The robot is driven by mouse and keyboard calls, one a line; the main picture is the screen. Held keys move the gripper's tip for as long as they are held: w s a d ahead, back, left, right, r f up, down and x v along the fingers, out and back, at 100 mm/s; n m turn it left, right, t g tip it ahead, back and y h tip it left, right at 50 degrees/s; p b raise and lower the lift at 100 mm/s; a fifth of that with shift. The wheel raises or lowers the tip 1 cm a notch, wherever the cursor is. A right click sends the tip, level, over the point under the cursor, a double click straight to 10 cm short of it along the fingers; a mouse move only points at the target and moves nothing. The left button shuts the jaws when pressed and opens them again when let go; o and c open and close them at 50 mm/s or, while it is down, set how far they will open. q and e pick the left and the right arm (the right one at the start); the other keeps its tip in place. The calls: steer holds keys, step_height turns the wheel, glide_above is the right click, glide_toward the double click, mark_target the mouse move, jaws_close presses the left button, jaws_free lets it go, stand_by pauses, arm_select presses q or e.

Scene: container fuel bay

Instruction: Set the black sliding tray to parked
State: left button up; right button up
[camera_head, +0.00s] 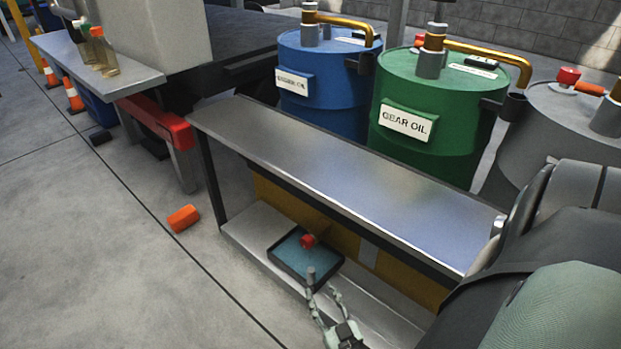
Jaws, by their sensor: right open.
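The black sliding tray (285,270) sits on the lower shelf of the metal bench, with a blue-grey inner floor. A red knob-like object (308,241) shows at the tray's far side; I cannot tell whether it is fixed to the tray. My right gripper (323,294) is open at the tray's near right corner, its fingers pointing toward the tray. A short grey post (311,275) shows at that corner, close to the fingertips; I cannot tell if they touch it. My left gripper is not in view.
The bench top (330,175) is bare and overhangs the shelf (252,230). A blue drum (325,90) and a green gear oil drum (430,150) stand behind. An orange object (184,218) lies on the floor at left. The floor in front is mostly clear.

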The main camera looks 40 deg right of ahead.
mark_target(312, 276)
steer(key=b+x, duration=0.1)
steer(key=x, duration=0.6)
steer(key=shift+w+b, duration=0.3)
steer(key=shift+b, duration=0.05)
steer(key=shift+c, duration=0.3)
jaws_close()
